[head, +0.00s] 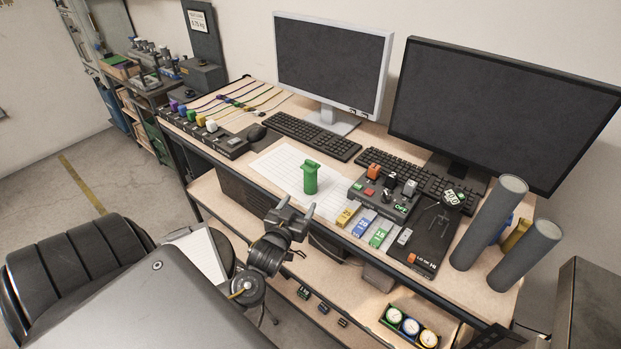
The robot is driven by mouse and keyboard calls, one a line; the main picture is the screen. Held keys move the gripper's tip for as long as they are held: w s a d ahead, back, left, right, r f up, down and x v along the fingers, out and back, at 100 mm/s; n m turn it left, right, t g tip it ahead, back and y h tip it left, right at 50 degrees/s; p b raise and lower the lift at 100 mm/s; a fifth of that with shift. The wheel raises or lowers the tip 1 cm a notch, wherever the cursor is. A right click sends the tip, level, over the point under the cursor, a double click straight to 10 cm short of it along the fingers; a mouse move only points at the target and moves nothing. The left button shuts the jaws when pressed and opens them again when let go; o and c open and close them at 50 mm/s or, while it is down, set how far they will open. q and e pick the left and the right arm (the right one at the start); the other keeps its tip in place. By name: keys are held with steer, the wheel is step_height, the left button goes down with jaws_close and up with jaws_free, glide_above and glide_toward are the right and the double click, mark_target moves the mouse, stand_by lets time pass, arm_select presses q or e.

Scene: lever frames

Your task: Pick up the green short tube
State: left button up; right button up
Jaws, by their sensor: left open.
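The green short tube (310,178) stands upright on a white sheet (287,160) on the desk, left of a dark control box. It has a small flange near its top. My left gripper (298,207) is just in front of the tube and lower in the picture, near the desk's front edge. Its two fingers are apart and point up toward the desk, with nothing between them. The gripper appears apart from the tube. My right gripper is not in view.
Right of the tube are a control box (382,196), coloured tags (361,227) and two grey cylinders (489,222). Behind are a keyboard (313,137) and two monitors (331,62). A switch row (203,130) stands left.

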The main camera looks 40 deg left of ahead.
mark_target(308, 179)
arm_select(q)
steer(key=shift+t+y, duration=0.3)
steer(key=shift+t, duration=0.1)
steer(key=w+a, duration=0.1)
steer(key=w+r+p, duration=0.1)
steer(key=w, duration=0.1)
steer(key=w+a+r, duration=0.1)
steer(key=w, duration=0.1)
steer(key=shift+a, duration=0.3)
steer(key=shift+w+a+f+p, duration=0.15)
steer(key=shift+w+p, duration=0.15)
steer(key=shift+w, duration=0.15)
steer(key=shift+w+r, duration=0.2)
steer(key=shift+r, duration=0.05)
steer(key=p+x, duration=0.2)
steer(key=x, duration=0.2)
steer(key=shift+w+a+f+p, duration=0.1)
steer(key=shift+w+p, duration=0.2)
steer(key=shift+w, duration=0.1)
steer(key=shift+s, duration=0.1)
steer(key=shift+c, duration=0.2)
steer(key=c, duration=1.2)
